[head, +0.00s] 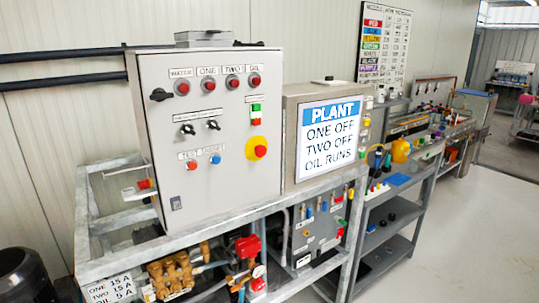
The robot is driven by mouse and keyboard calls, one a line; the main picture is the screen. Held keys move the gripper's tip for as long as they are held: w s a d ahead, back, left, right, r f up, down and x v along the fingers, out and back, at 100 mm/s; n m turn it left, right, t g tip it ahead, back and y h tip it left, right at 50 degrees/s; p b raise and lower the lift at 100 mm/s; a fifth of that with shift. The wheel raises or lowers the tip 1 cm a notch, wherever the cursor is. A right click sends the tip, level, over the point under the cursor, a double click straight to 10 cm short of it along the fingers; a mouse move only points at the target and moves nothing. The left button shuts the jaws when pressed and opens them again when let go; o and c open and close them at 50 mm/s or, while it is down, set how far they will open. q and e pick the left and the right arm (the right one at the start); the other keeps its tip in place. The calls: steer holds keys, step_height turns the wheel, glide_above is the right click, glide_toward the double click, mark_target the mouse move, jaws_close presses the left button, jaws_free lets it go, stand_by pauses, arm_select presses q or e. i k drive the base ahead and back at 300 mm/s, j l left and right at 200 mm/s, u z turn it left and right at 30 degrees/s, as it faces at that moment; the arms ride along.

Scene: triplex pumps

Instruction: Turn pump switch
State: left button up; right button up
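A grey control cabinet (211,130) stands on a metal frame left of the middle. Its top row has several red buttons or lamps under small labels that seem to read WATER, ONE, TWO and OIL. Below are two black rotary switches, the left one (187,129) and the right one (213,125). A black handle (160,95) sits at the cabinet's left side. A green and red button pair (256,113) and a red knob on a yellow base (257,148) are at the right. Neither of my grippers is in view.
A screen (330,138) reads PLANT, ONE OFF, TWO OFF, OIL RUNS. A brass pump (170,275) sits low in the frame (125,245). A label (110,290) reads ONE 15 A, TWO 15 A, OIL 5 A. A shelf bench runs along the right; the floor (465,225) there is clear.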

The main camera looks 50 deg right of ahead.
mark_target(188, 129)
steer(key=z, duration=1.35)
